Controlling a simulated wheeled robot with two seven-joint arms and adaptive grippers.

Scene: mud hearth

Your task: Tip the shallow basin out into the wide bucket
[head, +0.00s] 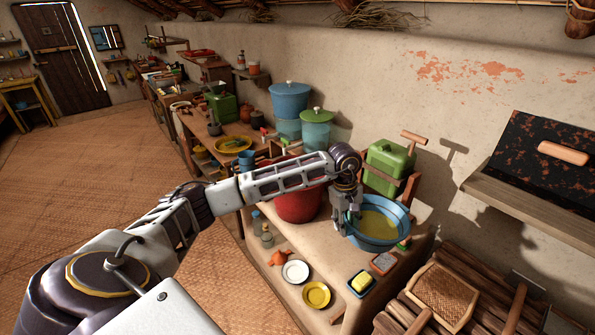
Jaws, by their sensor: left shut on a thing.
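The shallow basin (380,246) is blue, with a yellowish content inside, at the right end of the earthen counter. My left gripper (346,226) points down at the basin's left rim and is shut on it. I cannot tell whether the basin is clear of the counter. A wide red bucket (298,206) stands to the left of the basin, partly hidden behind my left forearm. Its opening is mostly covered by the arm. My right gripper is not in view.
A green canister (389,167) stands behind the basin. Lidded blue (289,104) and teal (316,131) containers stand behind the arm. A white plate (295,271), yellow plate (316,294) and small blue dish (361,283) lie in front. Stacked logs (465,275) are at right.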

